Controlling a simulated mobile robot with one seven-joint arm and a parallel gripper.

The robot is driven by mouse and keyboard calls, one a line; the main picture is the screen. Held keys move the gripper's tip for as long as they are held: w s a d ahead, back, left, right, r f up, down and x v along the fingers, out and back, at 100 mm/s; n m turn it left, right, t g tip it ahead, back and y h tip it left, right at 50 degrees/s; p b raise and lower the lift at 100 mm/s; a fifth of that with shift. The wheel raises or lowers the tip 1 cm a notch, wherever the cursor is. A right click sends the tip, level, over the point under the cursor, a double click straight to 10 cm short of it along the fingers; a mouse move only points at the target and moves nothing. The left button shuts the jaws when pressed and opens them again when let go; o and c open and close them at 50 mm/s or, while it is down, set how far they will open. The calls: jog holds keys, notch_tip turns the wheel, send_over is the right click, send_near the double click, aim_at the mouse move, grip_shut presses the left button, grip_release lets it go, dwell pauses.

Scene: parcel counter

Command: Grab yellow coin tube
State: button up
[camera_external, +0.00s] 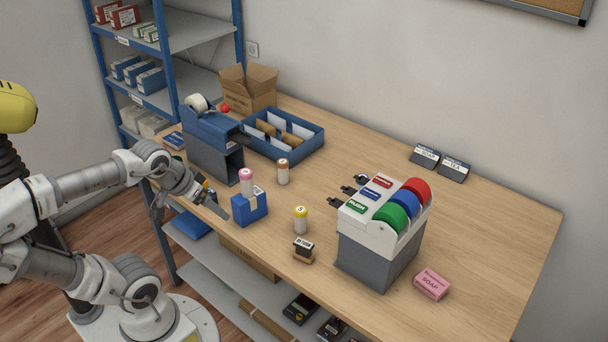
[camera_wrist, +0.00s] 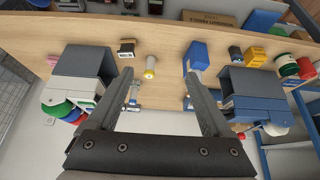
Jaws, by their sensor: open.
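The yellow coin tube (camera_external: 300,219) is a short pale cylinder with a yellow top, standing upright on the wooden counter (camera_external: 480,230) near its front edge. It also shows in the wrist view (camera_wrist: 150,68), ahead of the fingers and slightly left of the middle of the gap. My gripper (camera_external: 213,205) is open and empty at the counter's front edge, left of the blue block and apart from the tube. Its two dark fingers also frame the wrist view (camera_wrist: 158,78).
A blue block (camera_external: 250,208) with a pink-topped tube (camera_external: 246,178) stands between my gripper and the yellow tube. A brown-topped tube (camera_external: 283,172) is behind.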

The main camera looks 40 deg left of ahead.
jog(key=w+a+f+t+b, duration=0.1)
jog(key=w+f+t+b, duration=0.15)
jog(key=w, duration=0.65)
jog(key=w+f+t+b, duration=0.2)
jog(key=w+f, duration=0.2)
jog(key=w, duration=0.5)
jog(key=n+t+y+b, duration=0.2)
jog(key=t+b, duration=0.1)
jog(key=b, duration=0.3)
send_near(298, 212)
jog(key=x, duration=0.7)
jog(key=shift+w, duration=0.1)
jog(key=b+x, duration=0.1)
jog(key=x, duration=0.6)
jog(key=shift+w+a+f, duration=0.1)
jog(key=shift+w+a, duration=0.05)
jog(key=shift+w, duration=0.05)
grip_shut()
